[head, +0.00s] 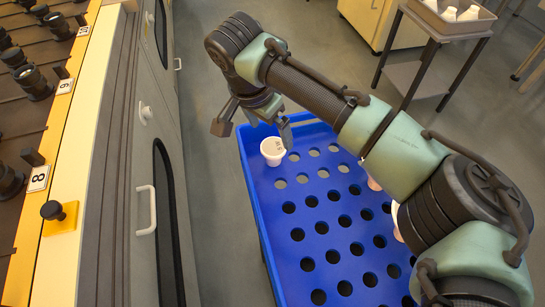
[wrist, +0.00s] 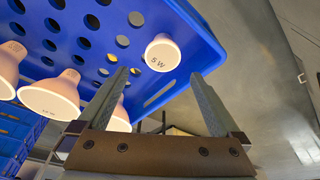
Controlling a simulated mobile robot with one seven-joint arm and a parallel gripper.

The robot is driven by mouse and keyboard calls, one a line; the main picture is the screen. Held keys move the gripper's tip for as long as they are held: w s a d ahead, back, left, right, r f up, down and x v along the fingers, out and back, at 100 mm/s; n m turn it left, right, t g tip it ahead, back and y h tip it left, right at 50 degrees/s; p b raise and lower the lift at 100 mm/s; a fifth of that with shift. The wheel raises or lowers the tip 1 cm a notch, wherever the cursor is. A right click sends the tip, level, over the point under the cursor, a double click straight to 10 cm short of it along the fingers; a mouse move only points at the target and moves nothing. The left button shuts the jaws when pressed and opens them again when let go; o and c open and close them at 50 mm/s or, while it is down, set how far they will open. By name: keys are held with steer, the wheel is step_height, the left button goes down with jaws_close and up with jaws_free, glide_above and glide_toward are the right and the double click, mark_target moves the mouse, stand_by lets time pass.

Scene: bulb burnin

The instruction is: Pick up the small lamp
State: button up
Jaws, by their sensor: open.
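The small lamp (head: 272,151) is white with a round, marked face. It sits in the far left corner of the blue perforated tray (head: 250,195). In the wrist view the small lamp (wrist: 162,53) shows a "5 W" mark and appears beyond the fingertips, between them in the picture. My gripper (head: 253,124) is open and empty above the tray's far left corner, close to the lamp. Its two fingers also show in the wrist view (wrist: 159,75), spread apart. I see no contact with the lamp.
Larger lamps (wrist: 50,96) stand in the same tray; my arm mostly hides them in the head view. A grey cabinet with a numbered socket board (head: 60,150) runs along the left. A side table with a bin of white items (head: 455,18) stands at the back right.

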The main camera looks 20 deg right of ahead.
mark_target(273, 147)
steer(key=b+x, duration=0.1)
steer(key=x, duration=0.2)
steer(key=shift+f, duration=0.1)
steer(key=b+x, duration=0.2)
steer(key=x, duration=0.1)
steer(key=b+x, duration=0.1)
steer(key=x, duration=0.1)
steer(key=shift+w+a+f+b, duration=0.1)
steer(key=shift+a+f+b, duration=0.15)
steer(key=shift+b, duration=0.1)
steer(key=shift+r, duration=0.1)
steer(key=c, duration=1.3)
